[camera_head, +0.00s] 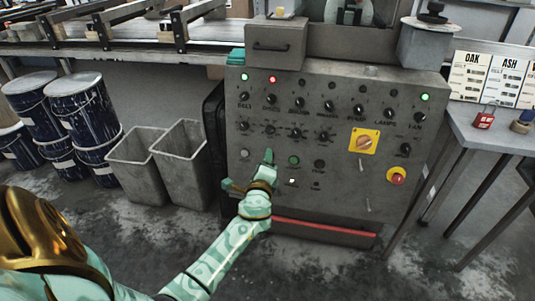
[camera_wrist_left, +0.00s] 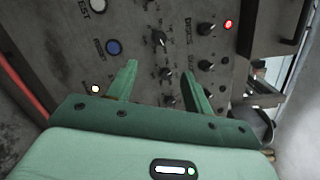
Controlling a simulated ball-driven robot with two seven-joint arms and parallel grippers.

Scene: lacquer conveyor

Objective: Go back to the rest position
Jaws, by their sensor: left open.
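My left gripper (camera_head: 248,171) is in front of the lower left part of a grey control panel (camera_head: 330,140). In the left wrist view its two green fingers (camera_wrist_left: 161,88) are apart with nothing between them. The panel, with its knobs and buttons, shows behind the fingers; I cannot tell whether a fingertip touches it. My left arm comes in from the lower left of the head view. My right gripper is not in view.
Two grey bins (camera_head: 140,165) and several dark blue drums (camera_head: 80,105) stand left of the panel. A table (camera_head: 480,135) with a red padlock (camera_head: 484,118) stands at the right. A conveyor (camera_head: 120,32) runs behind. The floor in front is clear.

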